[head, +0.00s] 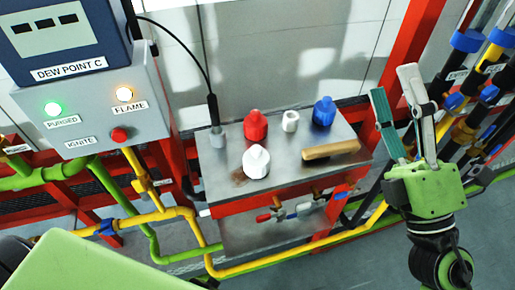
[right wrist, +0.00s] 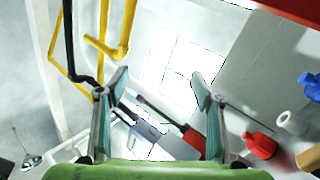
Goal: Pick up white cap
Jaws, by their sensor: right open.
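A white cap-like piece (head: 256,161) with a narrower top stands upright at the front left of the grey metal bench top (head: 225,172). A smaller white hollow cylinder (head: 290,121) stands behind it, between a red piece (head: 255,125) and a blue piece (head: 324,111). My right gripper (head: 396,84) is open and empty, raised to the right of the bench, apart from all these pieces. In the right wrist view, its fingers (right wrist: 159,80) are spread, and the white cylinder (right wrist: 292,123) shows at the right edge. My left gripper is out of view.
A wooden block (head: 331,150) lies at the bench's front right. A black cable ends in a grey holder (head: 217,136) at its back left. A control box (head: 95,105) stands left. Yellow pipes (head: 290,262) run below; red framing (head: 400,50) and pipes stand right.

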